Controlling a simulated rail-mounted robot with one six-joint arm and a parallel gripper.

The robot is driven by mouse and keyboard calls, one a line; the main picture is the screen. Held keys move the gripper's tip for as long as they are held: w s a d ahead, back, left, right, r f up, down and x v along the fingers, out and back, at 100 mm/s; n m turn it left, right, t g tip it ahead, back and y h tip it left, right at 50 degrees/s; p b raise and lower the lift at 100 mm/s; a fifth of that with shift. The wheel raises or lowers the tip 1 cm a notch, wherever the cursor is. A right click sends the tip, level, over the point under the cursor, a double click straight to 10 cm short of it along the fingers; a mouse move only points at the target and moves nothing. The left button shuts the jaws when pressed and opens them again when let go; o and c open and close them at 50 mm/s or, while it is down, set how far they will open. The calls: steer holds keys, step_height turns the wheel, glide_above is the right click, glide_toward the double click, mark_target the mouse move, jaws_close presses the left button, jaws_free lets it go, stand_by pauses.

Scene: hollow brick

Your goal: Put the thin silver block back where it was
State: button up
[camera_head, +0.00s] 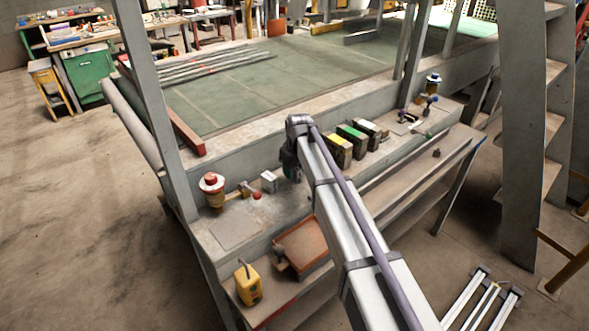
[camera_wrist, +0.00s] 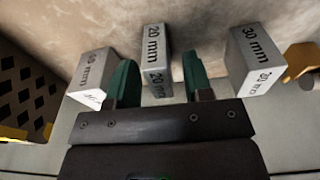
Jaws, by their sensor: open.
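In the wrist view, a silver block marked 20 mm (camera_wrist: 157,62) stands between the two green fingers of my open gripper (camera_wrist: 158,82). Narrow gaps show on both sides of it, and I see no clear grip contact. A silver block with a partly legible mm mark (camera_wrist: 92,75) is just left of the left finger. A wider silver block marked 30 mm (camera_wrist: 252,62) is to the right of the right finger. In the head view, my gripper (camera_head: 291,170) is over the bench shelf, with its fingertips hidden. One pale block (camera_head: 269,181) shows just left of it.
The shelf (camera_head: 236,228) also holds a red-capped jar (camera_head: 212,188), a hammer-like tool (camera_head: 246,188) and, right of my arm, yellow-marked (camera_head: 340,151) and green-marked (camera_head: 352,138) dark boxes. An orange tray (camera_head: 303,243) and yellow device (camera_head: 247,284) are lower in front.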

mark_target(299, 170)
step_height(299, 170, up, 12)
steer(key=s+d+p, duration=0.1)
steer(key=p, duration=1.1)
steer(key=shift+r, duration=0.15)
steer(key=s+d+m, duration=0.3)
steer(key=s+d, duration=0.4)
steer(key=s, duration=0.3)
steer(key=s+d+f+m+b, duration=0.1)
steer(key=s+d+m, duration=0.1)
steer(key=s+d, duration=0.5)
steer(key=s+d+f+m+g+h+b, duration=0.1)
steer(key=s+d+m, duration=0.2)
steer(key=s+d, duration=0.4)
steer(key=s, duration=0.6)
steer(key=shift+f+m, duration=0.2)
steer(key=shift+m, duration=0.1)
steer(key=shift+d, duration=0.1)
